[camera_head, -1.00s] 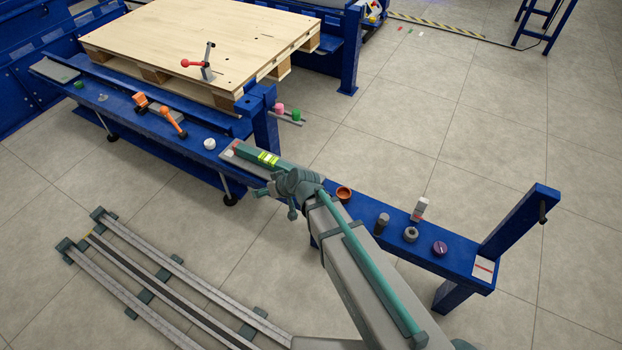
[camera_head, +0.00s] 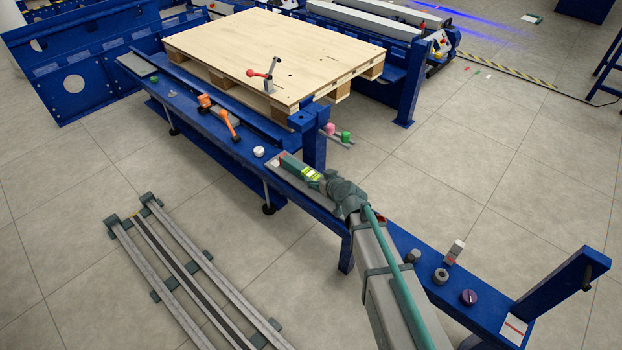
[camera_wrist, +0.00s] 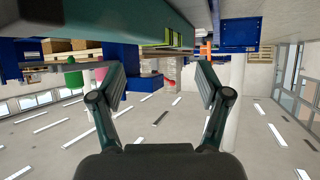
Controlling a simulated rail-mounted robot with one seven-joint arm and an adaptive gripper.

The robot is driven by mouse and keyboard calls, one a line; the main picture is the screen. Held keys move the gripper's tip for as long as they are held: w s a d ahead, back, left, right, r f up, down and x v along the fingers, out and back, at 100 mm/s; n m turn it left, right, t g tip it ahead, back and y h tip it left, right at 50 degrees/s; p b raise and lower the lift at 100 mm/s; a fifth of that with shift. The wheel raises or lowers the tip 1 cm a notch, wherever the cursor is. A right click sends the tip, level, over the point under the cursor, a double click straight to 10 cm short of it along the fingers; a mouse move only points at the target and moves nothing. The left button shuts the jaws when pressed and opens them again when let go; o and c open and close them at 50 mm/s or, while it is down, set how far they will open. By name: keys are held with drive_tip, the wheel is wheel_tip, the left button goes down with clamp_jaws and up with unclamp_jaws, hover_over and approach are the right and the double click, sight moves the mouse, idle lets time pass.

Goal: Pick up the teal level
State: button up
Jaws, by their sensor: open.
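The teal level (camera_head: 291,164) with a yellow-green window lies along the blue rail shelf, in the middle of the head view. In the wrist view its long side (camera_wrist: 125,17) runs across the top, beyond the fingers. My gripper (camera_head: 325,184) is at the level's near right end and hides that end. In the wrist view my gripper (camera_wrist: 160,84) is open, with nothing between its two fingers. The level is close to the fingertips, but I cannot tell whether they touch it.
On the same blue shelf (camera_head: 405,240) stand a white knob (camera_head: 259,152), an orange-handled tool (camera_head: 229,122), a grey nut (camera_head: 441,275) and a purple knob (camera_head: 468,297). A wooden pallet (camera_head: 270,50) lies behind. A pink and a green knob (camera_head: 345,136) sit on a bar beyond the level.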

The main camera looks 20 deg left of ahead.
sight(312, 174)
drive_tip(key=x, duration=0.5)
drive_tip(key=shift+s+f, duration=0.1)
drive_tip(key=shift+f, duration=0.15)
clamp_jaws()
